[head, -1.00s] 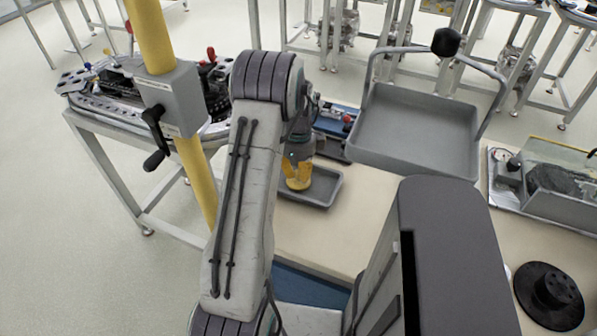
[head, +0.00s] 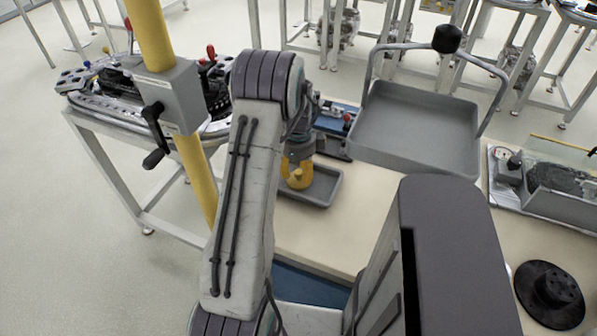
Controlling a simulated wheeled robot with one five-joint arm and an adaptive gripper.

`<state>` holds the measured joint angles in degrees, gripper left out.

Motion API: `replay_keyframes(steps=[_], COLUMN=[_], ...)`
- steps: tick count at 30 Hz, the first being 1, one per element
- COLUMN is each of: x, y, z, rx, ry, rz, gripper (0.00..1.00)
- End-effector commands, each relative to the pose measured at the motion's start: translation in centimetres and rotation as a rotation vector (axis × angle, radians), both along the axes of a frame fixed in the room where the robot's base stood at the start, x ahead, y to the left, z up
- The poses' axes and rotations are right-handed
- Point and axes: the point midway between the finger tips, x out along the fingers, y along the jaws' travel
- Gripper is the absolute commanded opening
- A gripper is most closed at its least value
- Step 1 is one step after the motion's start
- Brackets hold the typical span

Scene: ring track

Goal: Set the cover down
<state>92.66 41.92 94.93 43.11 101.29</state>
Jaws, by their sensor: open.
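My gripper (head: 298,178), with yellow fingers, hangs above a small dark grey tray (head: 318,195) on the pale bench. It is open, and I see nothing between its fingers. My arm hides the left part of that tray. The visible part of the tray floor looks empty. No thing in view is clearly the cover. A black round piece with a raised hub (head: 550,291) lies flat on the bench at the lower right, well away from my gripper.
A large grey tray with a handle frame (head: 418,128) stands to the right of my gripper. Behind the small tray is a blue base with a red knob (head: 340,118). A box-like fixture (head: 560,178) is at the far right. Bare bench (head: 325,240) lies in front.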

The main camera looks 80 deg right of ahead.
Motion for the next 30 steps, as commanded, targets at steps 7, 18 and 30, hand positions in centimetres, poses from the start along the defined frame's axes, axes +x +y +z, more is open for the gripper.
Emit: replay_keyframes(steps=[7,18,30], x=[0.0,0.0,0.0], y=[-0.1,-0.1,0.0], z=[1.8,8.2,12.1], rx=[-0.005,-0.005,-0.001], ry=[0.000,0.000,0.000], rz=[0.000,0.000,0.000], gripper=[0.43,0.43,0.43])
